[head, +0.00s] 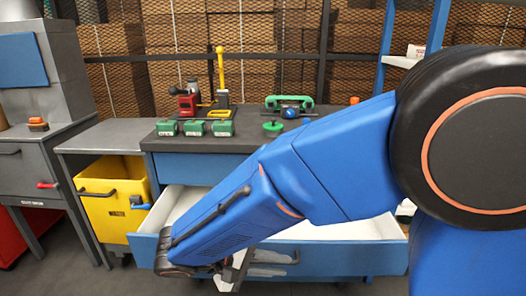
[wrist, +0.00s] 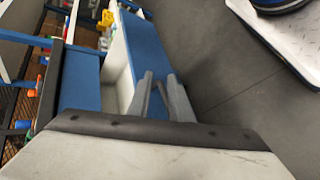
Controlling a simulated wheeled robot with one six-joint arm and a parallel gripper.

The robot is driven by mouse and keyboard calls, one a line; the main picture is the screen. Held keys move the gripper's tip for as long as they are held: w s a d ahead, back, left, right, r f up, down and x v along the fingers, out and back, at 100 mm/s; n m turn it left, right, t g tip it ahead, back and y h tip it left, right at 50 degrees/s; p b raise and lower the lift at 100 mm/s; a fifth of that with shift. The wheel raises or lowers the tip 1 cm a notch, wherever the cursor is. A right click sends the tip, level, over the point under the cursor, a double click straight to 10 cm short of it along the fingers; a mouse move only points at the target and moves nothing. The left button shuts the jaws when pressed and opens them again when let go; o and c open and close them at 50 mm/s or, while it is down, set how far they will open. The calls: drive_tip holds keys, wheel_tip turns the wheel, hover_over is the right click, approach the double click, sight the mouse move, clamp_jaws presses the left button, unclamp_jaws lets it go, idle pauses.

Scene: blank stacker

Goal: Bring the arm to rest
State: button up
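My blue arm reaches from the right across the head view, down to an open blue drawer. My gripper (head: 232,272) is low at the drawer's front, partly hidden behind the arm. In the wrist view my gripper (wrist: 160,78) shows two grey fingers with a gap between them. A thin dark piece shows in the gap; I cannot tell whether it is the drawer's handle. The drawer (head: 340,262) is pulled out, with a pale, empty-looking interior where visible; its blue front also shows in the wrist view (wrist: 143,45). Its grey handle (head: 278,257) is just right of the gripper.
A yellow bin (head: 116,212) stands left of the drawer. A grey cabinet (head: 38,165) is at far left.

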drive_tip(key=s+d+r+m+y, duration=0.2)
drive_tip(key=s+d+y, duration=0.1)
drive_tip(key=d, duration=0.5)
drive_tip(key=s+d+r+m+y, duration=0.2)
drive_tip(key=d+y, duration=0.2)
drive_tip(key=d, duration=0.5)
drive_tip(key=s+d+r+m+y, duration=0.1)
drive_tip(key=s+d+m+y, duration=0.2)
drive_tip(key=d, duration=0.5)
drive_tip(key=shift+s+d+r+t+y, duration=0.3)
drive_tip(key=shift+r+t+y, duration=0.1)
drive_tip(key=shift+y, duration=0.1)
